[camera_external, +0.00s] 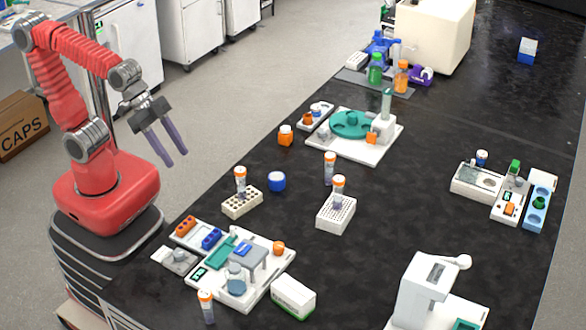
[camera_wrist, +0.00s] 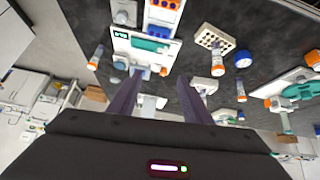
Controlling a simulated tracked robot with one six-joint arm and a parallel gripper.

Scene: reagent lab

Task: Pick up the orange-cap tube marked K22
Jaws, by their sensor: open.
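Several orange-cap tubes are in view, but I cannot read K22 on any of them. One tube (camera_external: 240,178) stands in a beige rack (camera_external: 242,205) and also shows in the wrist view (camera_wrist: 217,64). Another tube (camera_external: 330,168) stands upright behind a white rack (camera_external: 335,214). A third tube (camera_external: 338,188) stands in that white rack. Another tube (camera_external: 206,308) stands at the near left table edge and shows in the wrist view (camera_wrist: 95,60). My gripper (camera_external: 176,159) is open and empty, raised left of the table, apart from every tube. Its fingers (camera_wrist: 163,85) are spread in the wrist view.
A white station (camera_external: 262,272) with colored parts and a white box (camera_external: 293,297) lie near the front left. A blue-capped jar (camera_external: 277,181) is beside the beige rack. A white station with a teal disc (camera_external: 350,124) is behind. The dark table's right middle is mostly clear.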

